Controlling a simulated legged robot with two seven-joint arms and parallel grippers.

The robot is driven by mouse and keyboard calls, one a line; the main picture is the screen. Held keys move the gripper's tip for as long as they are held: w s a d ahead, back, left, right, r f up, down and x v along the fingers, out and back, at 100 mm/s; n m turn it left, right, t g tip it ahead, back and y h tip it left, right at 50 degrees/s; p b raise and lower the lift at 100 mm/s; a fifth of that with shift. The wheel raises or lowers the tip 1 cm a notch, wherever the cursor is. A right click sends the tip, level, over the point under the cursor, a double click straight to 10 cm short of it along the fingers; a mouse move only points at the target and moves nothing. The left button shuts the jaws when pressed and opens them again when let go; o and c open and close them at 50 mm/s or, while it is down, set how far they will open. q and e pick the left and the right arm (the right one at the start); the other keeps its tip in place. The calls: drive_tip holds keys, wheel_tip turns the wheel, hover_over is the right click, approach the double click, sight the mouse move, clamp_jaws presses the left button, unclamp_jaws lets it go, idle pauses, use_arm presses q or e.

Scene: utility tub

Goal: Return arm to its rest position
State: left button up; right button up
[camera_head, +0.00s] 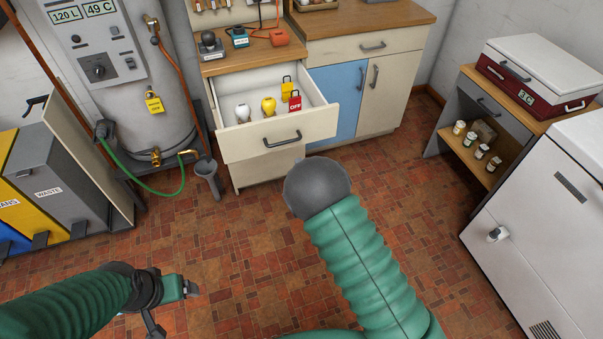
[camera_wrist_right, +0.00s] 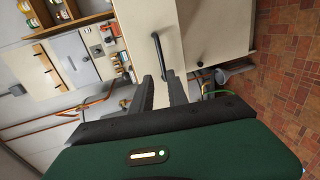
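My right arm reaches forward in the head view, and its dark round wrist (camera_head: 317,188) hides the right gripper there. In the right wrist view my right gripper (camera_wrist_right: 160,80) shows two dark fingers apart, with nothing between them. A drawer handle (camera_wrist_right: 158,55) lies just beyond the fingertips. In the head view that handle (camera_head: 282,139) is on the front of the open drawer (camera_head: 255,150), clear of any finger. My left gripper (camera_head: 191,289) is low at the left above the floor, and its finger gap is not clear.
A tank (camera_head: 130,100) and bins (camera_head: 60,180) stand left. A white appliance (camera_head: 545,220) and shelf unit (camera_head: 470,150) stand right. Tiled floor (camera_head: 240,250) is free between.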

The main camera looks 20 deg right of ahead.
use_arm(q)
drive_tip(key=w+p+v, duration=0.2)
drive_tip(key=p+v, duration=0.8)
drive_tip(key=p, duration=0.1)
drive_tip(key=shift+w+r, duration=0.55)
drive_tip(key=shift+r, duration=0.05)
use_arm(e)
drive_tip(key=s+r+m+g, duration=0.4)
drive_tip(key=s+m, duration=0.2)
drive_tip(key=s, duration=0.3)
drive_tip(key=s+r+m+g, duration=0.4)
drive_tip(key=s+r+m, duration=0.1)
drive_tip(key=s, duration=0.4)
drive_tip(key=s+d+r+m+g, duration=0.1)
drive_tip(key=s+r+m+g, duration=0.4)
drive_tip(key=s+m, duration=0.2)
drive_tip(key=s, duration=0.2)
drive_tip(key=shift+s+r+h, duration=0.2)
drive_tip(key=shift+s+h, duration=0.1)
drive_tip(key=shift+s, duration=0.1)
use_arm(q)
drive_tip(key=shift+s, duration=0.15)
use_arm(e)
drive_tip(key=shift+s+d, duration=0.1)
drive_tip(key=shift+d, duration=0.1)
